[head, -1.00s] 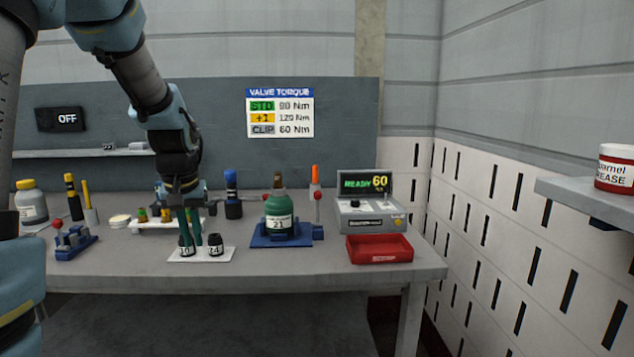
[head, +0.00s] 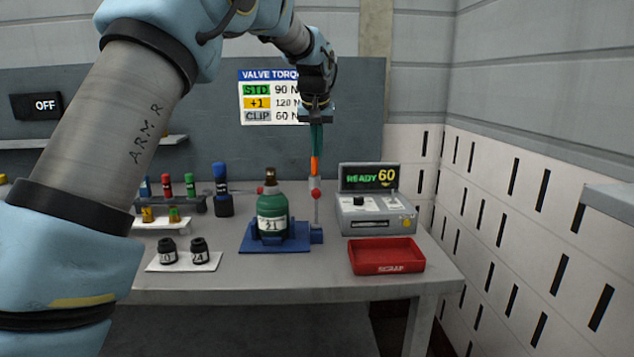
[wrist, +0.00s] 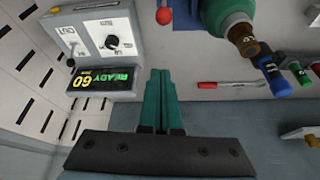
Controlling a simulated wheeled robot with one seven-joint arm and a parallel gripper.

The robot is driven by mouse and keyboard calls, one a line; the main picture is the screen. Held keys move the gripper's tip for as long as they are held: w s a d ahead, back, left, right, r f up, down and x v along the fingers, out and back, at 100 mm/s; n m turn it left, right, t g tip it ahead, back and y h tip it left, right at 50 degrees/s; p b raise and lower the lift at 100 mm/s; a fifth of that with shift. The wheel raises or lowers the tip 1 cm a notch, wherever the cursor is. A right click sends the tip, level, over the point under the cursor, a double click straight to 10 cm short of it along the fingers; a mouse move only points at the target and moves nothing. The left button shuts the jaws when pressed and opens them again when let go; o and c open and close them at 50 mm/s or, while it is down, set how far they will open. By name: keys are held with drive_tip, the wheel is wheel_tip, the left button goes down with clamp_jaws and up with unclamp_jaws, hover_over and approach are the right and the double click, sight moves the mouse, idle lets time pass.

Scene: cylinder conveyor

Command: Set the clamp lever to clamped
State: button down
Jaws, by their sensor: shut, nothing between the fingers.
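The clamp lever (head: 316,210) is a thin grey rod with a red ball knob, standing roughly upright at the right of the blue clamp base (head: 246,245). Its red knob also shows at the top of the wrist view (wrist: 164,16). A green cylinder (head: 272,208) with a brown top and white label stands in the clamp. My gripper (head: 316,150) is above and behind the lever in the head view, pointing down, apart from the knob. Its green fingers (wrist: 155,72) are together and empty. I cannot tell from the pose whether the clamp is tight.
A grey readout box (head: 375,215) showing READY 60 stands right of the lever, close to my gripper. A red tray (head: 386,268) is in front of it. An orange-handled tool (head: 314,165) is behind the lever. Two black caps (head: 199,250) sit on a white plate at left.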

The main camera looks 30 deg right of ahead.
drive_tip(key=shift+f, duration=0.1)
drive_tip(key=p, duration=0.5)
hover_over(316, 208)
drive_tip(key=w+d, duration=0.1)
drive_tip(key=w, duration=0.1)
wheel_tip(316, 208, down, 9)
drive_tip(key=shift+f, duration=0.15)
drive_tip(key=shift+s+d+f+b, duration=0.1)
drive_tip(key=shift+s+f+b, duration=0.05)
drive_tip(key=shift+b, duration=0.45)
drive_tip(key=shift+s+t+b, duration=0.2)
drive_tip(key=shift+t+b, duration=0.1)
drive_tip(key=shift+b, duration=0.3)
